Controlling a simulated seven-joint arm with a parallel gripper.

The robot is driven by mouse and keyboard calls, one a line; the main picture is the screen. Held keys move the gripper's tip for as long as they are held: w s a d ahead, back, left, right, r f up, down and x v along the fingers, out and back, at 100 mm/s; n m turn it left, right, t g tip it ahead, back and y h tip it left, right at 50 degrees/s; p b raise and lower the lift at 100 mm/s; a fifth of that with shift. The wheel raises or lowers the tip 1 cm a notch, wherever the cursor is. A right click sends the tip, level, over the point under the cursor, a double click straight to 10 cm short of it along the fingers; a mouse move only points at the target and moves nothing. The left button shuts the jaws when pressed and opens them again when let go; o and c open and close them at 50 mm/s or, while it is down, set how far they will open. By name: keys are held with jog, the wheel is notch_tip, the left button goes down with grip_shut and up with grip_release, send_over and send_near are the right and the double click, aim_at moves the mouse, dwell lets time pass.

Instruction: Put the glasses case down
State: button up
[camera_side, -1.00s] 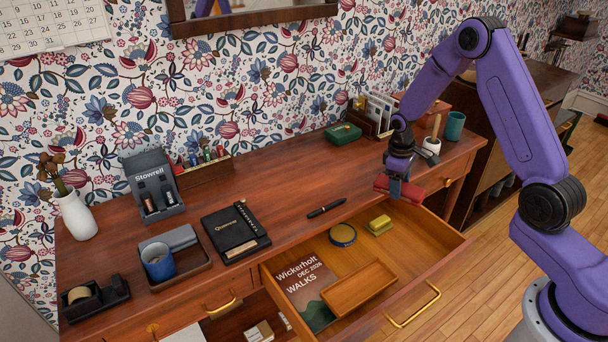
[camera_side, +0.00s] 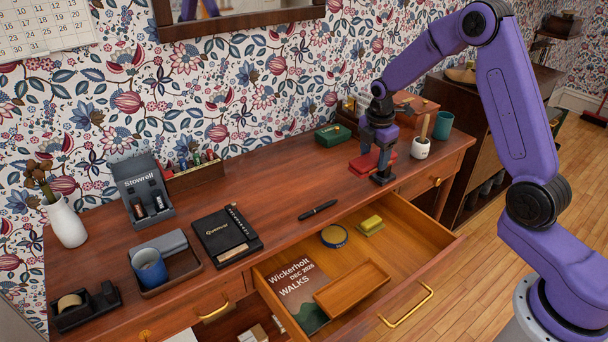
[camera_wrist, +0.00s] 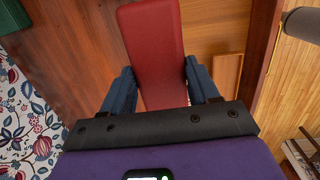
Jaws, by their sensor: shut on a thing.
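The red glasses case (camera_side: 362,164) is between the fingers of my gripper (camera_side: 377,168) at the back right of the desk, just behind the open drawer. It is low, at about desk height; I cannot tell for sure whether it touches the wood. In the wrist view the case (camera_wrist: 152,45) stretches away from the fingers, and my gripper (camera_wrist: 160,92) is shut on it with a blue finger on either side. The near end of the case is hidden by the gripper body.
The open drawer (camera_side: 425,245) holds a magazine, a wooden tray, a round tin and a yellow item. A green box (camera_side: 333,134) stands behind the case, and a white pot (camera_side: 420,148) and a teal cup (camera_side: 443,125) to its right. A pen (camera_side: 318,210) lies left; desk around it is bare.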

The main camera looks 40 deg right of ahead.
jog(key=w+f, duration=0.3)
jog(key=w, duration=0.1)
jog(key=w+d+f, duration=0.1)
jog(key=w+f, duration=0.2)
jog(key=w, duration=0.2)
jog(key=w+d+f, duration=0.1)
jog(key=w+f, duration=0.2)
jog(key=w, duration=0.1)
jog(key=shift+w+f, duration=0.25)
jog(key=shift+f, duration=0.05)
jog(key=shift+w+f, duration=0.1)
jog(key=shift+f, duration=1.55)
jog(key=o, duration=1.4)
jog(key=shift+f, duration=0.1)
